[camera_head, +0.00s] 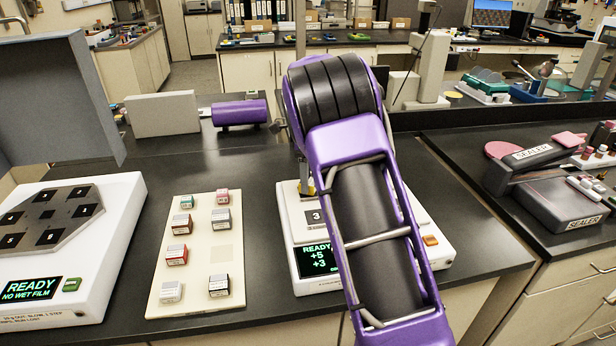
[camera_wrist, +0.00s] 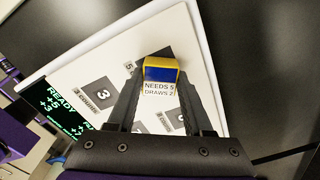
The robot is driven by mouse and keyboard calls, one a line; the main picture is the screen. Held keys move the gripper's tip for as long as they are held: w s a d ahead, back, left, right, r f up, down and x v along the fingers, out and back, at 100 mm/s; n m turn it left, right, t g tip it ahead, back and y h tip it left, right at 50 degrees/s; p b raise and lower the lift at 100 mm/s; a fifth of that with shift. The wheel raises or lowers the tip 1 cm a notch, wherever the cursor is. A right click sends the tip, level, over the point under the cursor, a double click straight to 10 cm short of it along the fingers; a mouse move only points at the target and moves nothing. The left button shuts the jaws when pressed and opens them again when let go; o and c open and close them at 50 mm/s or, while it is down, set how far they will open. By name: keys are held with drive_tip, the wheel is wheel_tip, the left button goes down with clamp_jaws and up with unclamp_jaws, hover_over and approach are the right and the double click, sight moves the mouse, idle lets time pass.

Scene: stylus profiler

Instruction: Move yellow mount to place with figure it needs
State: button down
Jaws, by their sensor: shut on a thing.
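My gripper (camera_wrist: 160,74) is shut on the yellow mount (camera_wrist: 173,63). The mount has a blue face, and its white label reads "NEEDS 5 DRAWS 2". It is over the white plate of the right-hand device (camera_head: 290,232), near a grey square marked 5 (camera_wrist: 128,67). I cannot tell whether it touches the plate. A square marked 3 (camera_wrist: 102,93) lies nearer the display (camera_wrist: 57,112), which reads READY, +5, +3. Other grey squares are partly hidden by my fingers. In the head view, my arm covers much of the device, and a little yellow shows at the gripper (camera_head: 307,188).
A cream tray (camera_head: 195,255) with several small labelled mounts stands to the left. Further left is a white device (camera_head: 110,240) with a hexagonal plate, its display reading READY, NO WET FILM. A sealer (camera_head: 545,185) stands on the right bench. Dark bench top lies clear between tray and right-hand device.

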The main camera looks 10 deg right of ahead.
drive_tip(key=shift+f, duration=0.15)
drive_tip(key=shift+c, duration=1.1)
unclamp_jaws()
drive_tip(key=shift+c, duration=0.4)
drive_tip(key=shift+r, duration=3.5)
